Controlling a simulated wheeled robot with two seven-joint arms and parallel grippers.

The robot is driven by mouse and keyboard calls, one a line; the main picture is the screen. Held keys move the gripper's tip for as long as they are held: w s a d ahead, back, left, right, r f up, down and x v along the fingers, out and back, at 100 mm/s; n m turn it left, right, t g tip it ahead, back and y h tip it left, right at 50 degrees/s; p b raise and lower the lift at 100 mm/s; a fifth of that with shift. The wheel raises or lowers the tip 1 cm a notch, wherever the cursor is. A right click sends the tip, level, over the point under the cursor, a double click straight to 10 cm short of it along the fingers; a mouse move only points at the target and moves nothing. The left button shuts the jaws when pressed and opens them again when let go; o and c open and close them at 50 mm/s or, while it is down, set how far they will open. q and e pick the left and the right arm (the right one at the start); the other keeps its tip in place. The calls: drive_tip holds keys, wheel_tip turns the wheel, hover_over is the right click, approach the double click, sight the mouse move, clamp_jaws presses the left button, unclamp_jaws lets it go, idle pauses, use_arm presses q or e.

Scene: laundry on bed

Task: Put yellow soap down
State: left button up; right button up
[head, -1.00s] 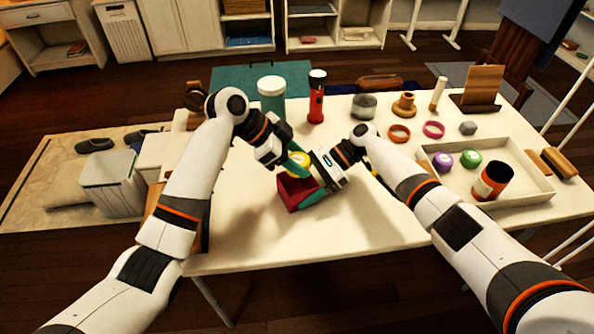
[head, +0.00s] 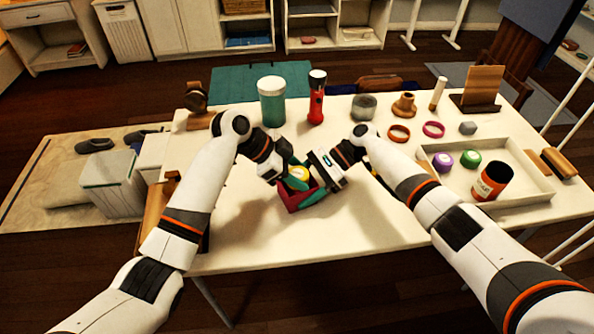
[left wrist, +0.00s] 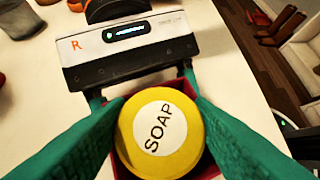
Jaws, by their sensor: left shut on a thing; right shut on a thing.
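The yellow soap (head: 298,173) is a round disc with a white label reading SOAP; it also shows in the left wrist view (left wrist: 160,138). My left gripper (head: 295,178) is shut on it, with a teal finger on each side. The soap is at the opening of a small dark red box (head: 291,202), within its walls as seen from above. Whether it touches the box floor is hidden. My right gripper (head: 312,190) is shut on the box and holds it at the table's middle; it also shows in the left wrist view, marked R.
The white table (head: 250,240) is clear in front of the box. A teal jar (head: 272,103) and a red flashlight (head: 316,100) stand behind. A tray (head: 520,200) at the right holds a purple tin (head: 443,162), a green tin (head: 471,158) and an orange-and-black can (head: 491,182).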

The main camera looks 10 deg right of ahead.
use_arm(q)
drive_tip(key=o, duration=1)
drive_tip(key=shift+s+f, duration=0.15)
use_arm(e)
drive_tip(key=shift+w, duration=0.1)
use_arm(q)
drive_tip(key=shift+r, duration=0.4)
drive_tip(key=v, duration=1.2)
drive_tip(key=shift+r, duration=0.35)
use_arm(e)
drive_tip(key=o, duration=0.9)
drive_tip(key=shift+c, duration=0.2)
drive_tip(key=shift+d, duration=0.1)
